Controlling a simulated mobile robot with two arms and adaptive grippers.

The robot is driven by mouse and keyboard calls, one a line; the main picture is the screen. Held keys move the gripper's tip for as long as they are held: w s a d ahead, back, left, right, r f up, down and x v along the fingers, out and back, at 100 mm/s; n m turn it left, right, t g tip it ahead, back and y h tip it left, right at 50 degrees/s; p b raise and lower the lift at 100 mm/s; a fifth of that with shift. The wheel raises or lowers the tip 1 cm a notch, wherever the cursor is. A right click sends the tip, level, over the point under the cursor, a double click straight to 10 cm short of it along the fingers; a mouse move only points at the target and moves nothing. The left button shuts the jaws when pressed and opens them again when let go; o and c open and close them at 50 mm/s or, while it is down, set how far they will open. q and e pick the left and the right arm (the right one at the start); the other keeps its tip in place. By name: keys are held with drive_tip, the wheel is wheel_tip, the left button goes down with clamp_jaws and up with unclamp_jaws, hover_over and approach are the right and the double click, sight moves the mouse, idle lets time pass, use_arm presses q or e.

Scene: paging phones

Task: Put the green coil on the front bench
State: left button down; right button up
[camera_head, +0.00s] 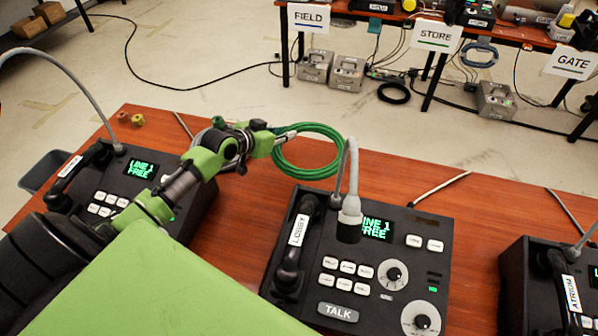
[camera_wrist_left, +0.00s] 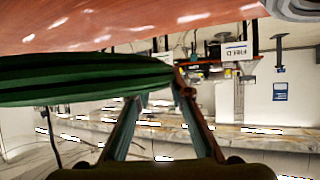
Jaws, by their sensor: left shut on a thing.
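The green coil (camera_head: 303,174) is a ring of green cable over the back part of the near wooden bench (camera_head: 240,212). My left gripper (camera_head: 286,137) is shut on the left side of the coil. In the left wrist view the coil (camera_wrist_left: 80,82) reaches in from the left to the tips of the two fingers (camera_wrist_left: 163,88). I cannot tell whether the coil touches the bench top. No label shows which bench is the front one. My right gripper is not in view.
Several black phone consoles stand on the near bench, including the lobby phone (camera_head: 355,262) just in front of the coil and the atrium phone (camera_head: 545,285) at right. A grey cable (camera_head: 440,187) lies behind the lobby phone. A far bench (camera_head: 515,33) carries field, store and gate signs.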

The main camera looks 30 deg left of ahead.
sight(285, 155)
use_arm(q)
drive_tip(key=shift+f, duration=3)
drive_tip(key=shift+b, duration=0.35)
drive_tip(key=c, duration=1.8)
unclamp_jaws()
drive_tip(key=shift+f, duration=0.15)
drive_tip(key=shift+c, duration=0.2)
drive_tip(key=shift+s, duration=0.1)
drive_tip(key=p+v, duration=0.1)
drive_tip(key=v, duration=0.9)
drive_tip(key=shift+s+a, duration=0.1)
drive_tip(key=shift+s, duration=0.1)
drive_tip(key=shift+s+r, duration=0.6)
drive_tip(key=shift+s, duration=0.05)
